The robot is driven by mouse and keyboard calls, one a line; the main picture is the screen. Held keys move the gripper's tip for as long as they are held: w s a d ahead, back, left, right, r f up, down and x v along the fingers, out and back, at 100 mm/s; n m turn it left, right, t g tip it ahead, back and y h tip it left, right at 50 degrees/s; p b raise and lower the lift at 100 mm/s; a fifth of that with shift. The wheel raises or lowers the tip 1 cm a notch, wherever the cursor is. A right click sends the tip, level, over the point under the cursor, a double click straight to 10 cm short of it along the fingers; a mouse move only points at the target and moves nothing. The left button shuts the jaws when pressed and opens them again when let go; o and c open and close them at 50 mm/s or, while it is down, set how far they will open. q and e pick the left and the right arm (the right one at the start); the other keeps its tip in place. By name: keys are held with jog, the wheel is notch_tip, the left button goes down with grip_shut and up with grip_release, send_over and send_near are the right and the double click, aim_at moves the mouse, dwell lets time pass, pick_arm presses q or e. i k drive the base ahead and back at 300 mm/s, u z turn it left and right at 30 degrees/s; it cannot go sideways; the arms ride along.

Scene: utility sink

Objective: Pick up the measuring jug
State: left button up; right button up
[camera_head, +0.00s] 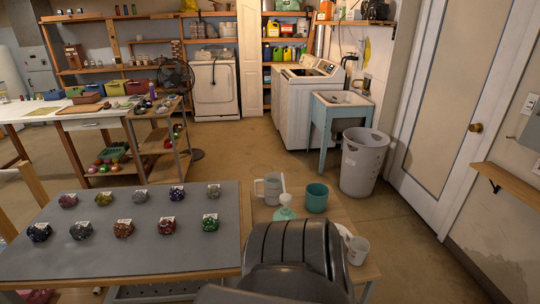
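A pale grey, jug-like vessel with a handle on its left (270,188) stands upright at the back left of the small wooden table in front of me. It looks like the measuring jug, but any markings are too small to tell. A smaller white cup with a handle (357,250) stands at the table's front right. Neither of my grippers shows in the head view. A large dark ribbed shape at the bottom centre hides part of the table.
A teal cup (316,198) and a pale green pump bottle (284,211) stand close to the jug. At left, a grey-topped table (120,250) holds several colourful stones. A laundry basket (363,162) and blue utility sink (340,110) stand beyond. Floor between is open.

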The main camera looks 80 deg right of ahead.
aim_at(272, 187)
jog(key=z, duration=0.65)
jog(key=i, duration=0.75)
jog(key=z, duration=0.8)
